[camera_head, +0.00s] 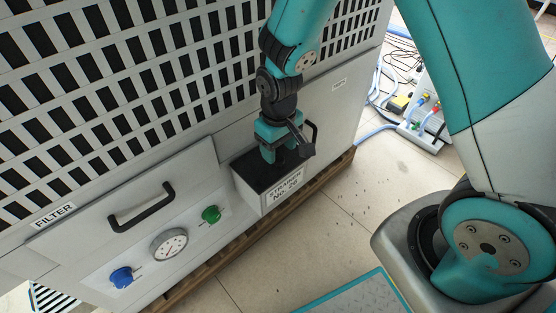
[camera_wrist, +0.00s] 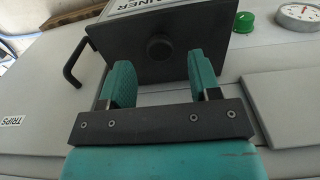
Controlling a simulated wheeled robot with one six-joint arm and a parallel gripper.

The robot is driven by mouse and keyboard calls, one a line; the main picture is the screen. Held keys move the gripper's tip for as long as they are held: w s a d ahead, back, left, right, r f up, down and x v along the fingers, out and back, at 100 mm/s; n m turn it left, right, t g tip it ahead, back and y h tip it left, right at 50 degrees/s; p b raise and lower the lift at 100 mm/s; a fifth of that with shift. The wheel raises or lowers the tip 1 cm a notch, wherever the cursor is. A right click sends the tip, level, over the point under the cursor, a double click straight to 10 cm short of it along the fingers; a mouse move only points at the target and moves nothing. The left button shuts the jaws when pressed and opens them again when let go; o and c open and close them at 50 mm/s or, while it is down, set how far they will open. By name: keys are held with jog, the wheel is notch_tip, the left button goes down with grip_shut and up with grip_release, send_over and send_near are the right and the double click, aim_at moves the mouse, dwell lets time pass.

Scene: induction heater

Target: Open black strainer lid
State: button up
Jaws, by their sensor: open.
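The black strainer lid (camera_head: 250,166) lies flat on top of a white box with a "STRAINER" label (camera_head: 285,186), and looks closed. In the wrist view the lid (camera_wrist: 138,62) fills the upper middle, with a round black knob (camera_wrist: 160,47) on it. My gripper (camera_head: 277,152) is over the lid and hides part of it and the knob in the head view. In the wrist view my gripper (camera_wrist: 161,70) is open, with its two teal fingers apart on either side of the knob. No contact with the knob is visible.
A filter panel with a black handle (camera_head: 142,207), a gauge (camera_head: 169,245), a green knob (camera_head: 211,214) and a blue knob (camera_head: 122,277) is left of the strainer. Another black handle (camera_wrist: 75,61) stands beside the lid. Cables and hoses lie at back right; the floor in front is clear.

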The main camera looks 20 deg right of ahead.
aim_at(279, 158)
jog(key=shift+f+b, duration=0.3)
jog(key=shift+f, duration=1.35)
